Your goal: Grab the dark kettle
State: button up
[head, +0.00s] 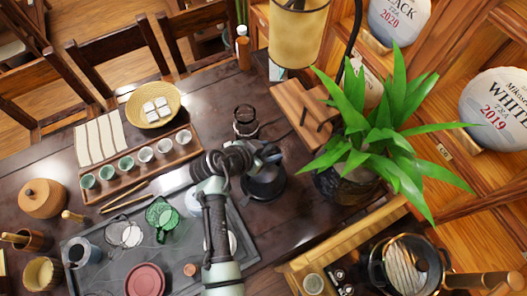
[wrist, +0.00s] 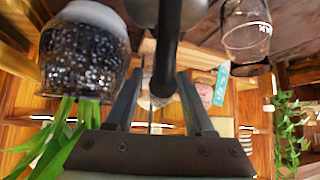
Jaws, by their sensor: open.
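The dark kettle (head: 263,188) stands on the dark table, left of the plant pot. My arm partly covers it in the head view. My gripper (head: 266,156) is over the kettle's upper part. In the wrist view the fingers of my gripper (wrist: 160,90) are spread apart. A black bar, which looks like the handle of the kettle (wrist: 168,45), runs down between them. A gap shows on each side of the bar. I cannot tell how deep it lies between the fingers.
A leafy plant in a dark speckled pot (head: 345,183) stands close right of the kettle. A glass vessel (head: 245,121) stands behind it. A slate tray (head: 95,250) with cups and a green glass pitcher (head: 161,214) lies to the left. A wooden stand (head: 300,105) is behind right.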

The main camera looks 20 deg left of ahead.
jog(key=shift+w+d+f, duration=0.1)
jog(key=shift+w+f, duration=0.05)
jog(key=shift+f, duration=0.05)
jog(key=shift+c, duration=0.3)
grip_shut()
dwell(0.8)
jog(key=shift+w+r, duration=0.1)
jog(key=shift+r, duration=0.1)
